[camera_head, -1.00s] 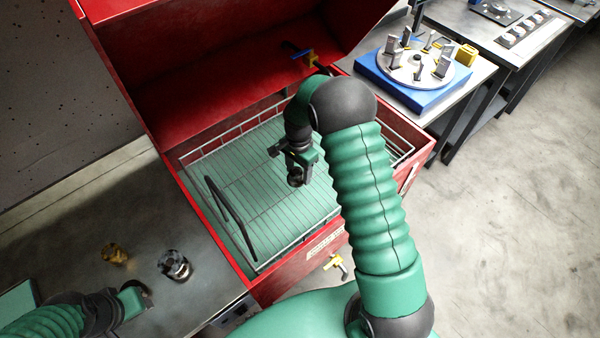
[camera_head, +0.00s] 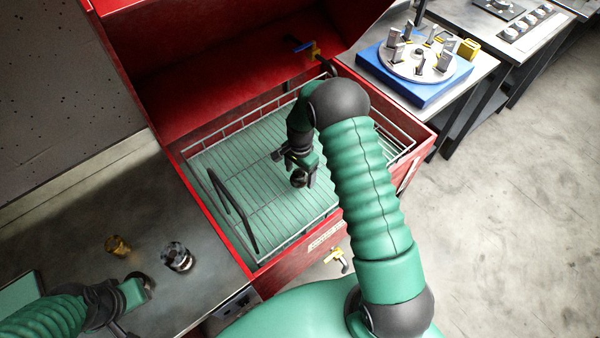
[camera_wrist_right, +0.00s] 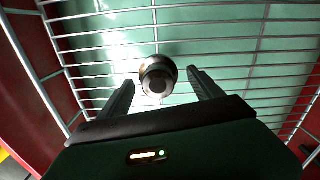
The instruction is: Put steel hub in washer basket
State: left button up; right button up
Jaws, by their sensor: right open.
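A round dark steel hub (camera_wrist_right: 158,77) with a dull metal face shows between the fingertips of my right gripper (camera_wrist_right: 159,80) in the right wrist view. A gap shows between it and each finger. It also shows in the head view (camera_head: 298,180) at the gripper's lower end, over the washer basket (camera_head: 225,150). Whether it touches the basket floor, I cannot tell. My right gripper (camera_head: 303,176) is open and points down inside the basket outline. My left gripper (camera_head: 142,287) is over the bench at lower left; its jaws are not clear.
A shiny metal ring-like part (camera_head: 176,257) and a brass part (camera_head: 117,245) stand on the grey bench near my left gripper. The red washer's walls (camera_head: 215,220) and the basket's black handle (camera_head: 232,210) surround the work. A blue-based rotor fixture (camera_head: 415,70) stands at upper right.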

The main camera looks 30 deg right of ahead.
aim_at(300, 171)
pick_arm(q)
jog(key=shift+d+f+b, duration=0.1)
jog(key=shift+f+b, duration=0.4)
pick_arm(e)
notch_tip(300, 171, up, 12)
pick_arm(q)
jog(key=shift+w+d, duration=0.15)
jog(key=shift+w, duration=0.05)
jog(key=shift+s+a+r, duration=0.1)
jog(key=shift+s+a, duration=0.25)
jog(key=shift+s, duration=0.2)
jog(key=shift+w+d, duration=0.1)
jog(key=shift+w, duration=0.2)
jog(key=shift+w+d, duration=0.15)
jog(key=shift+d, duration=0.05)
pick_arm(e)
jog(key=s+a+r+n+t, duration=0.1)
jog(key=s+a+r+n, duration=0.1)
jog(key=s+a+n, duration=0.4)
jog(key=s+a+r+n+t, duration=0.1)
jog(key=s+a+n, duration=0.5)
jog(key=s+n, duration=0.3)
jog(key=shift+s+a+r+t, duration=0.25)
jog(key=shift+s+r+t, duration=0.15)
jog(key=shift+s, duration=0.2)
